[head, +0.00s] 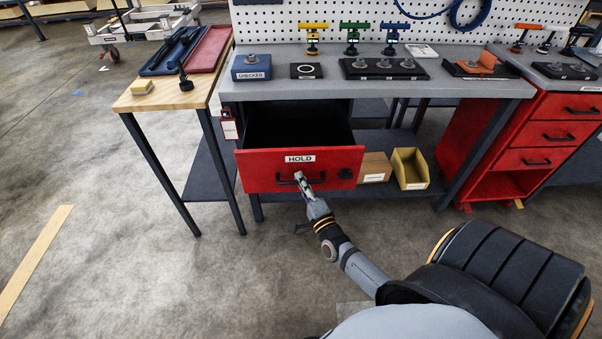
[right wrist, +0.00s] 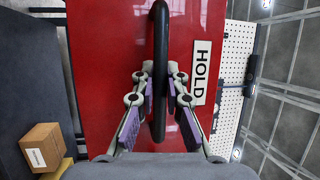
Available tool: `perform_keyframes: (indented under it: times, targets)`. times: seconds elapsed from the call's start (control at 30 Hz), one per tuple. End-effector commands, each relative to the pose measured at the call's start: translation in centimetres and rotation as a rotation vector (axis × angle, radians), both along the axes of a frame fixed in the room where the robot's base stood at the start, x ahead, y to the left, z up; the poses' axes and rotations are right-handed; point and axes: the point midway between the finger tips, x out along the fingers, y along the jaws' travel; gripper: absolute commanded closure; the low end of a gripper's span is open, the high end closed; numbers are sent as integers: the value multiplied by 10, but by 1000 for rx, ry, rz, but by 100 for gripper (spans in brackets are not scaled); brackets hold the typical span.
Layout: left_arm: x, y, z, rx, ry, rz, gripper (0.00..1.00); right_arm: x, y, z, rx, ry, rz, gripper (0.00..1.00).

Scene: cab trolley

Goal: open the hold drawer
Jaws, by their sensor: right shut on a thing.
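The red hold drawer (head: 262,170) with a white HOLD label hangs under the grey workbench and stands pulled out, its dark inside showing. Its black bar handle (head: 285,182) is on the front face. My right gripper (head: 300,178) is at the handle. In the right wrist view the drawer front (right wrist: 105,60) fills the middle, and the black handle (right wrist: 160,60) runs between the two fingers of my right gripper (right wrist: 160,95), which is shut on it. My left gripper is not in view.
A cardboard box (head: 375,167) and a yellow bin (head: 409,168) stand on the lower shelf right of the drawer. A wooden-topped table (head: 165,97) stands close on the left. A red drawer cabinet (head: 470,150) is at the right. The floor in front is clear.

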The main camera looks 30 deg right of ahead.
Motion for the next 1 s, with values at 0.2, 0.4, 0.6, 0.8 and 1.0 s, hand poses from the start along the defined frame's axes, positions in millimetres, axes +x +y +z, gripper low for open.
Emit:
perform_keyframes:
  times: [0.2,0.4,0.6,0.8,1.0]
  targets:
    - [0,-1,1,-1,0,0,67,-4,2,0,0,0,0,100]
    - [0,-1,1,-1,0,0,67,-4,2,-1,0,0,0,100]
    - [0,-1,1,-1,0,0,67,-4,2,0,0,0,0,78]
    - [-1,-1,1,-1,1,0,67,-4,2,0,0,0,0,78]
    - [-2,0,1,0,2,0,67,-28,6,-6,0,3,1,78]
